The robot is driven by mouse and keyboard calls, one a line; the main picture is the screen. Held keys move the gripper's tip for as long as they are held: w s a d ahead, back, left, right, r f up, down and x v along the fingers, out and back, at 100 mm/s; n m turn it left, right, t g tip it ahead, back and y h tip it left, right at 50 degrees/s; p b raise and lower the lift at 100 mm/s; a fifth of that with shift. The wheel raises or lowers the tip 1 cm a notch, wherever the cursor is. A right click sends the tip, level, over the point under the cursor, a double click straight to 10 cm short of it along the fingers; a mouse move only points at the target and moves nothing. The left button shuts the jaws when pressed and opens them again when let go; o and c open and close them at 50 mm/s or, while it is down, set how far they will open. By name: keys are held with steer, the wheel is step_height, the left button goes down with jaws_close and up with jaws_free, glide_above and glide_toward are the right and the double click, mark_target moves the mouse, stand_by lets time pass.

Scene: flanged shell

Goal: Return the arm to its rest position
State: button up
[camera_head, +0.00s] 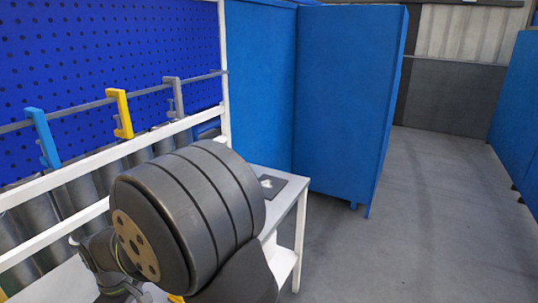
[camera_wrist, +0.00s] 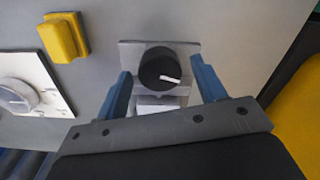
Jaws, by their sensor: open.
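My gripper (camera_wrist: 160,70) shows in the wrist view with its two blue fingers spread apart. A dark round part (camera_wrist: 159,66) with a white mark on its top lies in the gap between the fingers. It sits over a light grey block (camera_wrist: 185,52). Clear gaps show between each finger and the round part, so nothing appears gripped. In the head view my own arm's large dark link fills the lower middle, and the gripper cannot be made out there.
A yellow block (camera_wrist: 63,38) and a white plate with a round dial (camera_wrist: 32,88) lie left of the fingers. In the head view, a white-framed bench (camera_head: 290,200) carries a dark plate (camera_head: 272,186). Coloured hooks hang on a rail (camera_head: 148,93); blue panels (camera_head: 345,95) stand behind. Floor at right is clear.

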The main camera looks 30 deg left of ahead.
steer(key=m, duration=0.3)
steer(key=shift+m, duration=0.3)
steer(key=o, duration=0.8)
steer(key=w+r+m+t+y, duration=0.2)
steer(key=w+r+m+y, duration=0.2)
steer(key=w+r+m, duration=1.7)
steer(key=w+a+f+n, duration=0.1)
steer(key=w+f, duration=0.1)
steer(key=f, duration=0.3)
steer(key=w+a+f+n, duration=0.1)
steer(key=a+f, duration=0.1)
steer(key=f, duration=0.4)
steer(key=shift+w+a+n, duration=0.3)
steer(key=shift+w+n, duration=0.1)
steer(key=shift+r, duration=0.15)
